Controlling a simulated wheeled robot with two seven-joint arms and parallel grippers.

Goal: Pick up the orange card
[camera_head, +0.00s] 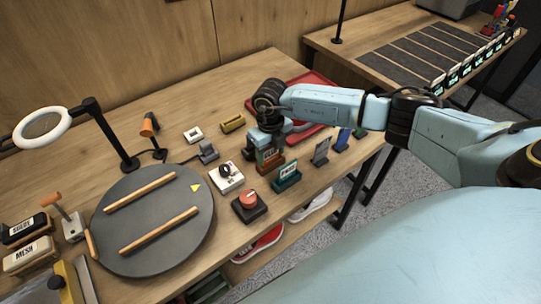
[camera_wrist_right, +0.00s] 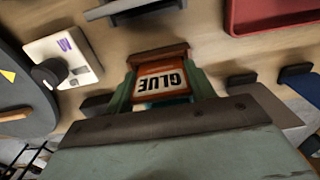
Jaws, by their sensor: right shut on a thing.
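The orange card (camera_wrist_right: 163,68), with a pale label reading GLUE, is between the two green fingers of my right gripper (camera_wrist_right: 162,88) in the right wrist view. The fingers are shut on its sides. In the head view the orange card (camera_head: 269,163) shows just below my right gripper (camera_head: 268,148), at the front part of the table. I cannot tell whether its lower edge is still in a stand. My left gripper is not in view.
A green card in a stand (camera_head: 286,176) is close in front, right of a red button (camera_head: 249,201). Grey and blue cards (camera_head: 321,152) stand to the right. A red tray (camera_head: 312,96) lies behind. A round grey turntable (camera_head: 150,222) is at left.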

